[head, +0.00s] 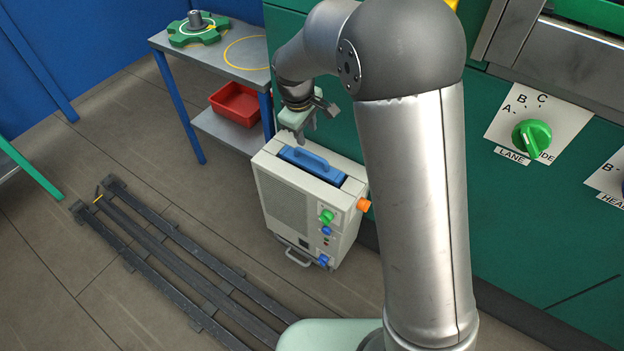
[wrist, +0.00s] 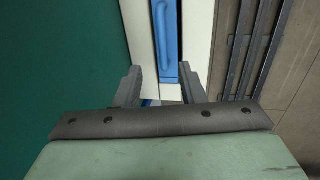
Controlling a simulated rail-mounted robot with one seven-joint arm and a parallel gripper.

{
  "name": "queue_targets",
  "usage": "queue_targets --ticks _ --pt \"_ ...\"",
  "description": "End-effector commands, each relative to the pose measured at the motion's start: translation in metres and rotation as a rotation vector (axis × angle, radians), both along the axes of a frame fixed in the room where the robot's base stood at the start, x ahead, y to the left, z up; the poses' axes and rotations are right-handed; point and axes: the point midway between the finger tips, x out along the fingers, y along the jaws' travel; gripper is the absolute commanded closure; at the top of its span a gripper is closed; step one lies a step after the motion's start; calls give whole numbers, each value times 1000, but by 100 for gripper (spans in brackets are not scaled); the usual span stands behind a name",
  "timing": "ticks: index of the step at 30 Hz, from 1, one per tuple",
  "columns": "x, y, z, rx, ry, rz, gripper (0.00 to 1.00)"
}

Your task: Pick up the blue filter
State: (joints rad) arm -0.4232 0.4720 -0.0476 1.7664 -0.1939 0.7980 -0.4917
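The blue filter (head: 312,165) sits in a slot in the top of a light grey machine box (head: 285,212), with its raised blue handle facing up. In the wrist view the filter (wrist: 167,45) shows as a long blue strip with its handle along it, ahead of and between the fingers. My gripper (head: 308,133) is above the far left part of the box top. In the wrist view my gripper (wrist: 159,82) has its two fingers well apart with nothing between them. The fingertips appear apart from the filter.
The box front carries green and blue knobs, and an orange knob (head: 364,205) sticks out at its side. Dark floor rails (head: 180,260) run at the left. A grey side table (head: 225,60) with a red bin (head: 236,104) stands behind. A green cabinet (head: 540,200) is close on the right.

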Motion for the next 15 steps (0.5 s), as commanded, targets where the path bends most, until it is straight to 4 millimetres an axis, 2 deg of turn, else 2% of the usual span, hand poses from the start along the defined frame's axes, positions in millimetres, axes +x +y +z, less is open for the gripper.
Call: queue_targets --ticks 1,4,15 --pt "1 -2 -14 -1 3 -1 64" --pt "4 -3 -29 -1 3 -1 64" --pt "6 -7 -55 0 3 -1 64"
